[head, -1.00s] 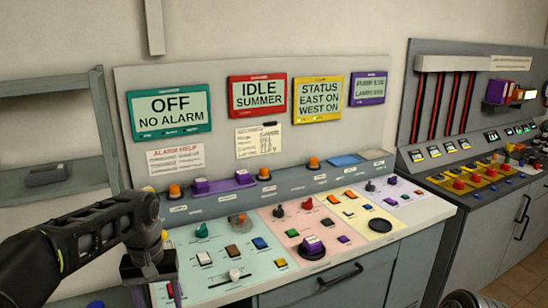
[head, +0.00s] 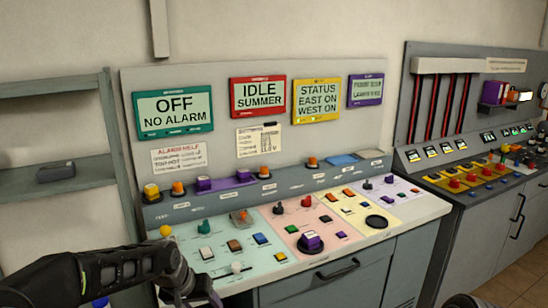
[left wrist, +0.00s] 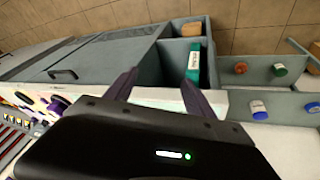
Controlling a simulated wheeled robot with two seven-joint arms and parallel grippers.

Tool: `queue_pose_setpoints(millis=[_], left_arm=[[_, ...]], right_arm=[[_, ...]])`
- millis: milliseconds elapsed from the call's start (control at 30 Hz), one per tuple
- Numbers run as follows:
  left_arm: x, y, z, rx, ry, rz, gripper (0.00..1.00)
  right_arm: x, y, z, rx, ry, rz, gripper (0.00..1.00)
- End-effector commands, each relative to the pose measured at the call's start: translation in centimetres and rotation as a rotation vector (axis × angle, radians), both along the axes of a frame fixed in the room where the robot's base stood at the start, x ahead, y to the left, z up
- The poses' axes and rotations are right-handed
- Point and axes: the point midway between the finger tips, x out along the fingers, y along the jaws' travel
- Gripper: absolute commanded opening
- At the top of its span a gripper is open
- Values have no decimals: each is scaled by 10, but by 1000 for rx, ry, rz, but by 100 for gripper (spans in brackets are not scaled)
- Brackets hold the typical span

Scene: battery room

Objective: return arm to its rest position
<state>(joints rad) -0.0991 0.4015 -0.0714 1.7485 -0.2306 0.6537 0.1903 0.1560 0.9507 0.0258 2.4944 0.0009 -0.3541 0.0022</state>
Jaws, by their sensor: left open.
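My left arm comes in at the lower left of the head view, with its gripper (head: 192,297) low at the front left corner of the control desk, apart from the controls. In the left wrist view the two fingers of my left gripper (left wrist: 152,88) are spread apart with nothing between them. Beyond them the wrist view shows the grey desk front and an open compartment. My right gripper does not show in either view.
The control desk (head: 285,262) carries buttons and knobs below several screens. A grey shelf (head: 70,190) stands at the left. A second console (head: 470,170) stands at the right. In the wrist view a green-and-white box (left wrist: 193,65) is in an open compartment, with bottles (left wrist: 258,110) on a shelf nearby.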

Motion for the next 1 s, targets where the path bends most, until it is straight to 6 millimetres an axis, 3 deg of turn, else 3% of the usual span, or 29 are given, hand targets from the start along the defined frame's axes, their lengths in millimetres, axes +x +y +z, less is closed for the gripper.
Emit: queue_pose_setpoints(millis=[167,300,433,600,700,800,1000], left_arm=[[-32,-48,-103,-81,-38,-48,63],[-99,-77,-188,-133,-18,-39,63],[-181,-91,-244,-159,59,-8,63],[-273,-101,-280,-181,211,18,63],[-306,-106,-289,-192,283,19,63],[-321,-107,-296,-200,320,28,63],[-321,-105,-297,-201,324,35,63]], right_arm=[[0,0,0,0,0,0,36],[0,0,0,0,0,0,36],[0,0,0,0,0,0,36],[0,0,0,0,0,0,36],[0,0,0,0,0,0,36],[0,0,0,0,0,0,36],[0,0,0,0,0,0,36]])
